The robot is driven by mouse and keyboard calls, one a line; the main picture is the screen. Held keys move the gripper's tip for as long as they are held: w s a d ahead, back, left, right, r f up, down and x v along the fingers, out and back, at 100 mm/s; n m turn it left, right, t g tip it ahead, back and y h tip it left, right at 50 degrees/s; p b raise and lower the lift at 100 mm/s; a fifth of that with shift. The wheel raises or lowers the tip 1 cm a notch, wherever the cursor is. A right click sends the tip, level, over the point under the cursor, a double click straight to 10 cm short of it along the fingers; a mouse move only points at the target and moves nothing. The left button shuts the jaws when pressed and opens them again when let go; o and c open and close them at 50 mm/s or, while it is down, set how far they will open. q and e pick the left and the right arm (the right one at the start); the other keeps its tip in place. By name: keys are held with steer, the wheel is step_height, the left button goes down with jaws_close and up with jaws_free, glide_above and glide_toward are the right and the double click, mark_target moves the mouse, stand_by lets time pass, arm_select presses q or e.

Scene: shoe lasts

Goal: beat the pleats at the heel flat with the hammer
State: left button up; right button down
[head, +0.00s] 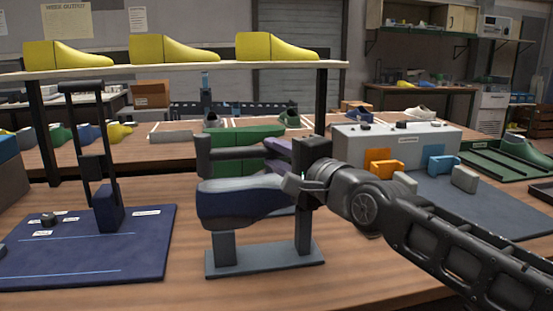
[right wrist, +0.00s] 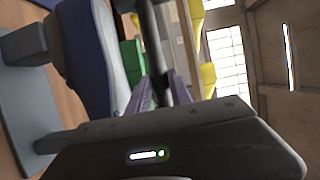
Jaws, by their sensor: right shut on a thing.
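A dark blue upper on a last (head: 240,203), with a paler grey top face, lies level on a grey stand (head: 265,259). Its thicker end is at the left; single pleats are too small to make out. My right gripper (head: 303,186) is at the right end of this last. It is shut on the hammer, whose dark handle (head: 238,153) runs left above the last, clear of it. The hammer's head is hard to make out. In the right wrist view the handle (right wrist: 155,50) passes beside the blue last (right wrist: 88,45). My left gripper is not in view.
A navy mat (head: 70,262) with a dark upright frame lies left. A grey box (head: 450,136) with orange and blue holders stands right. Yellow lasts (head: 275,47) line a shelf above.

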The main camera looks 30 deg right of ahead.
step_height(320, 180, up, 4)
steer(key=shift+r+p, duration=0.1)
steer(key=shift+p, duration=0.8)
